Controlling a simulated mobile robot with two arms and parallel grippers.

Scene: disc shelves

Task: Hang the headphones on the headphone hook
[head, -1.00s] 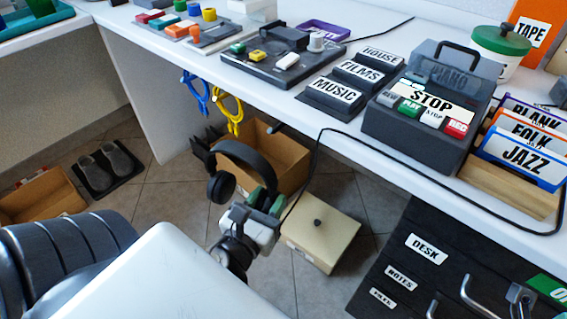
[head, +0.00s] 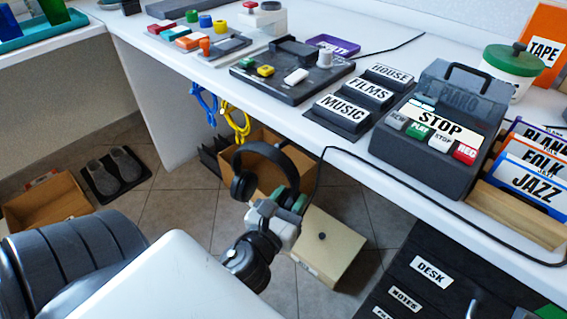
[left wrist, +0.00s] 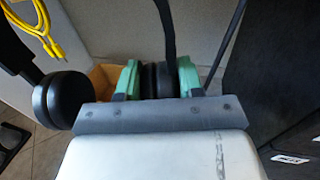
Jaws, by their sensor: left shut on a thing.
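The black headphones (head: 264,150) are in the air beside the desk's front edge, band up, with one ear cup hanging free at the left. My left gripper (head: 284,199) is shut on the other ear cup. In the left wrist view, the green fingertips of my left gripper (left wrist: 159,80) press on both sides of that black cup, and the free cup of the headphones (left wrist: 68,99) shows at the left. I cannot clearly make out the headphone hook; a dark shape (head: 211,156) shows under the desk, left of the headphones. My right gripper is out of view.
Blue (head: 204,103) and yellow (head: 237,122) cables hang under the edge of the white desk (head: 165,85). A cardboard box (head: 262,175) and a beige lidded box (head: 328,245) stand on the floor below. A black cable droops over the edge. Dark drawers (head: 415,290) stand at the right.

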